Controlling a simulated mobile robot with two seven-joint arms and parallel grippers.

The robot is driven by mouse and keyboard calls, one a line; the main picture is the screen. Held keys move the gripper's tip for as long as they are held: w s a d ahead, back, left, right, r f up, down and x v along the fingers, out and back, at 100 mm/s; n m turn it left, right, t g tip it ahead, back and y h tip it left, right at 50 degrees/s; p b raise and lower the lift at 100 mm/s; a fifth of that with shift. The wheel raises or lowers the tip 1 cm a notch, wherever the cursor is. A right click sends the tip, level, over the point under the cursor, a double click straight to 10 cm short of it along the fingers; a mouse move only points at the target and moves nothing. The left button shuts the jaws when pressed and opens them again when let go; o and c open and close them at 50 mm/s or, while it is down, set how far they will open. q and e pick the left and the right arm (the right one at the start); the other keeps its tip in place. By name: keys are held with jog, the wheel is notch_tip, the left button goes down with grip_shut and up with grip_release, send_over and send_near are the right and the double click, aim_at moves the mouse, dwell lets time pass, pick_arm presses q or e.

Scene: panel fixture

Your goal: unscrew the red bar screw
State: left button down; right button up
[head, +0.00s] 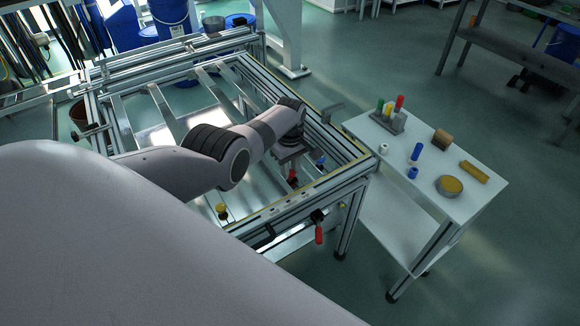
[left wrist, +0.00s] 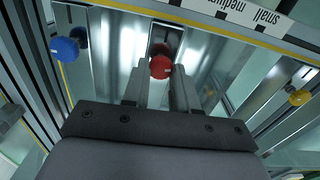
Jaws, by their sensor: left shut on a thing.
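The red bar screw (head: 292,175) stands at the near right part of the panel fixture, below my left gripper (head: 291,160). In the left wrist view its round red head (left wrist: 161,67) lies between the two grey fingers of my left gripper (left wrist: 160,80). The fingers are shut on it. The arm and gripper body hide part of the fixture behind. My right gripper is in neither view.
A blue knob (head: 320,162) and a yellow knob (head: 221,210) flank the red one on the fixture. A red handle (head: 319,235) hangs at the front rail. A white side table (head: 460,207) with coloured parts stands at the right.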

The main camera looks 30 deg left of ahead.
pick_arm(q)
jog(key=c, duration=0.9)
grip_release()
notch_tip(320, 180, up, 6)
jog(key=p, duration=0.4)
jog(key=shift+f, duration=0.2)
jog(key=shift+r, duration=0.75)
